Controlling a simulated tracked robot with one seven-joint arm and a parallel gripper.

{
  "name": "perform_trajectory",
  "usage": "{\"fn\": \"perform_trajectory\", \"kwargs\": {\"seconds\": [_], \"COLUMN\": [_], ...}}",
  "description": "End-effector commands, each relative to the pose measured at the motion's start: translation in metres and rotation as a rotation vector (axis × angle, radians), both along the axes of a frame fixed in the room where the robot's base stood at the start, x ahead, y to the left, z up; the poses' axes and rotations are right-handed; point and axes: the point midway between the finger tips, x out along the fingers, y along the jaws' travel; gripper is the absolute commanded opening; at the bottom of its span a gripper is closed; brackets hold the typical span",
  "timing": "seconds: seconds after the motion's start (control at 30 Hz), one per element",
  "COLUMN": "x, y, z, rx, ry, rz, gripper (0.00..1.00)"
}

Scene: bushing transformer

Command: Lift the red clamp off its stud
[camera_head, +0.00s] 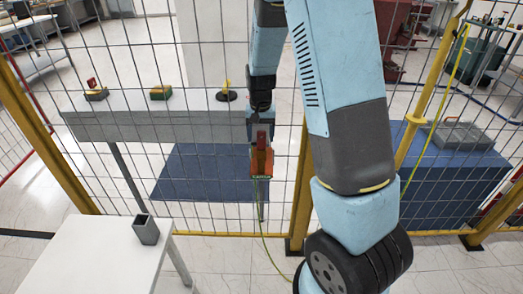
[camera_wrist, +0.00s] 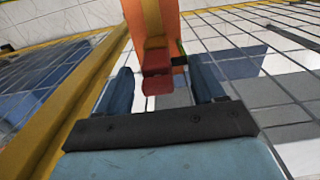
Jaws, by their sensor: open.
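The red clamp (camera_head: 262,161) hangs upright below my gripper (camera_head: 261,127) in the head view, with green at its lower end and a thin yellow-green cable. In the wrist view the clamp shows as an orange body (camera_wrist: 143,18) with a darker red block (camera_wrist: 156,61) toward my gripper (camera_wrist: 164,82). The two blue fingers are open, one on each side of the red block, with visible gaps. I cannot tell the exact depth between fingers and block. The stud is hidden.
A grey shelf (camera_head: 160,128) behind the wire fence holds a red-handled piece (camera_head: 94,90), a green-yellow block (camera_head: 160,92) and a yellow piece on a black base (camera_head: 227,93). A white table (camera_head: 95,258) with a grey square holder (camera_head: 146,230) stands front left. Yellow posts (camera_head: 300,195) flank the mesh.

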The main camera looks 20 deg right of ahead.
Motion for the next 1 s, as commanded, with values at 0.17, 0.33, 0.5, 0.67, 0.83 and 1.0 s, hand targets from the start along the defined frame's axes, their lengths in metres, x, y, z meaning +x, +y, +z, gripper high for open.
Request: {"fn": "perform_trajectory", "kwargs": {"seconds": [0.17,0.33,0.5,0.67,0.83,1.0], "x": [0.000,0.000,0.000,0.000,0.000,0.000], "y": [-0.003,-0.003,-0.003,-0.003,-0.003,-0.003], "z": [-0.026,-0.039,-0.040,-0.040,-0.040,-0.040], "rx": [-0.001,0.000,0.000,0.000,0.000,0.000], "ry": [0.004,0.003,0.001,0.001,0.001,0.001], "rz": [-0.001,0.000,0.000,0.000,0.000,0.000], "gripper": [0.68,0.68,0.68,0.61,0.45,0.29]}}
